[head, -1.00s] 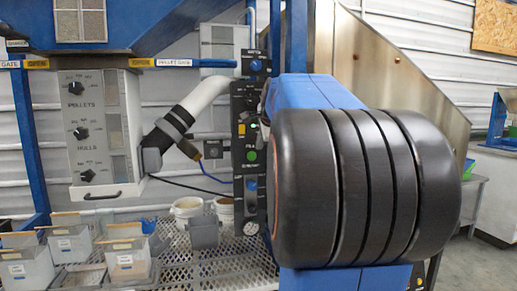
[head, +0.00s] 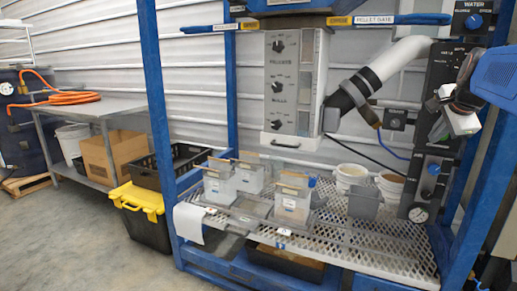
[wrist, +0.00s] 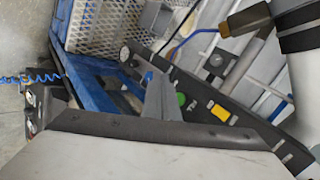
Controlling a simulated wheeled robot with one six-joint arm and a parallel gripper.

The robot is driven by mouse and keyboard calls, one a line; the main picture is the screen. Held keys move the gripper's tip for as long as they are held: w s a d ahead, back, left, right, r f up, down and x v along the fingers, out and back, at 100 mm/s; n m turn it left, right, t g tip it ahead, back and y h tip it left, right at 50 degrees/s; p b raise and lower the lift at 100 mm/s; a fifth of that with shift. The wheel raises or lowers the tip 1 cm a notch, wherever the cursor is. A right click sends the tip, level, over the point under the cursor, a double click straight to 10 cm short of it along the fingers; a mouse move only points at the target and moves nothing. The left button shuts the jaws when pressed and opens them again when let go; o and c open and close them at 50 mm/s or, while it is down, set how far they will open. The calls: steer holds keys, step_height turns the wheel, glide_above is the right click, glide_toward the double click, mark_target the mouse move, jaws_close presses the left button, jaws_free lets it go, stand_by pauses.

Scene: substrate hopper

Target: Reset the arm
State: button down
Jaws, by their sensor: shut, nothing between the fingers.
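My gripper (head: 440,118) shows at the right of the head view, at the end of my blue arm, which is cut by the right edge. It is shut and empty. It hangs in front of the black control panel (head: 437,167) and covers part of its buttons. In the wrist view, a narrow grey shape, likely my shut fingers (wrist: 158,100), stands before the same panel, with a green button (wrist: 181,99) and a yellow one (wrist: 219,112). The gap between gripper and panel is hard to judge.
A perforated shelf (head: 370,245) carries several labelled bins (head: 292,200) and two white buckets (head: 351,176). A grey dial box (head: 292,85) and a pipe (head: 400,60) are behind. Blue posts (head: 158,110) frame the stand. Open floor (head: 70,245) lies at left.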

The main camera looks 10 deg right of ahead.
steer(key=s+a+f+n+g+y, duration=0.1)
steer(key=s+a+f+n, duration=0.4)
steer(key=a, duration=0.4)
steer(key=s+a+f+n+y, duration=0.1)
steer(key=s+a+f+n, duration=0.2)
steer(key=a+f+n, duration=0.5)
steer(key=s+a+f+n+g+y, duration=0.1)
steer(key=s+a+f+n+g, duration=0.1)
steer(key=s+a+f+n, duration=0.5)
steer(key=s+a+f, duration=0.6)
steer(key=s+f, duration=0.1)
steer(key=f, duration=0.1)
steer(key=shift+s+n+y, duration=0.3)
steer(key=shift+s+y, duration=0.1)
